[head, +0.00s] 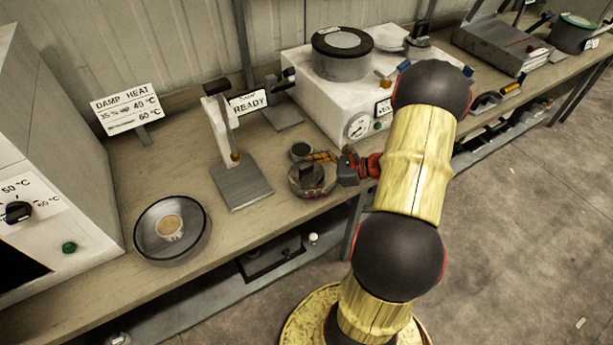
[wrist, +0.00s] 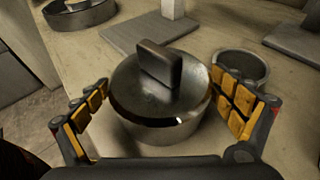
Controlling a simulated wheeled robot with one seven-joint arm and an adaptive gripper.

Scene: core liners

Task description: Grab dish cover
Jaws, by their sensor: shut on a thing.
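The dish cover (wrist: 135,98) is a round, dark metallic lid with an upright black block handle in the wrist view. It sits on a pale round body on the bench, and in the head view the cover (head: 310,179) is small and partly hidden by my gripper. My gripper (wrist: 161,77) has its orange-padded fingers spread on either side of the cover, shut on its rim. The left finger's contact is hard to see. In the head view my gripper (head: 325,168) reaches in from the right, low over the bench.
A small dark round dish (wrist: 240,65) stands close by the right finger. A stand with a grey plate (head: 243,186) is just left of the cover. A white machine (head: 315,92) stands behind. The bench's front edge is close.

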